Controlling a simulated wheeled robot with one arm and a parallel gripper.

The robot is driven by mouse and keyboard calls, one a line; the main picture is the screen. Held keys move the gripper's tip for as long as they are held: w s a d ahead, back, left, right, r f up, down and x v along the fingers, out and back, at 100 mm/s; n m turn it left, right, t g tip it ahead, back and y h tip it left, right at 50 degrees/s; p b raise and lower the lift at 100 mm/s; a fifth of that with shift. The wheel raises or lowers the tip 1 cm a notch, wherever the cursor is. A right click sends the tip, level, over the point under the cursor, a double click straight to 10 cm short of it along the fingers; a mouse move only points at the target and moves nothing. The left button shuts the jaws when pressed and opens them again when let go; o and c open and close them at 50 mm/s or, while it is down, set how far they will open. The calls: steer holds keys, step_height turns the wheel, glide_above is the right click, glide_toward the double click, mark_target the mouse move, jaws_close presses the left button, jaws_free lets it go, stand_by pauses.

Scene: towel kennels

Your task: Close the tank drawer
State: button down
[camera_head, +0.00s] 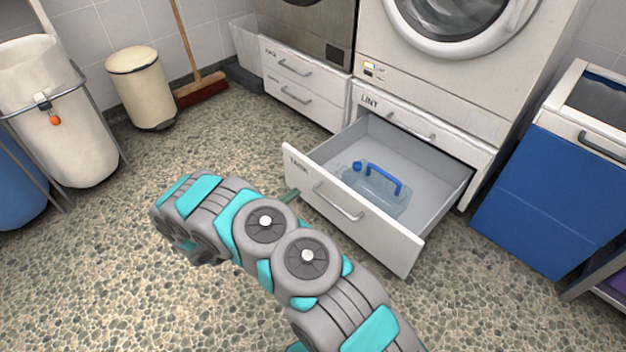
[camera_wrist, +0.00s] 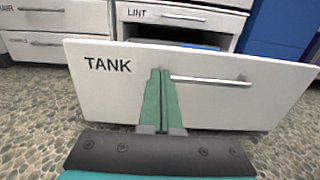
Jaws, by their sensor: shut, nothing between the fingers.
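The tank drawer (camera_head: 350,210) is pulled well out below the lint drawer. Its white front is labelled TANK and has a silver bar handle (camera_head: 338,203). Inside lies a clear water tank (camera_head: 380,194) with a blue handle. In the wrist view the drawer front (camera_wrist: 110,95) fills the middle, with its handle (camera_wrist: 210,81) to the right of the fingers. My gripper (camera_wrist: 160,75) is shut and empty, its green fingertips in front of the drawer front, left of the handle. I cannot tell whether they touch it. In the head view my arm hides most of the gripper.
The lint drawer (camera_head: 400,122) above is shut, under a washing machine (camera_head: 435,60). A blue bin (camera_head: 550,190) stands right of the open drawer. A cream bin (camera_head: 142,88), a broom (camera_head: 200,85) and a laundry bag (camera_head: 55,110) stand at left. Pebbled floor in front is clear.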

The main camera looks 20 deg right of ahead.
mark_target(320, 174)
steer(key=x, duration=0.9)
steer(key=shift+w+d, duration=0.1)
steer(key=shift+d, duration=0.1)
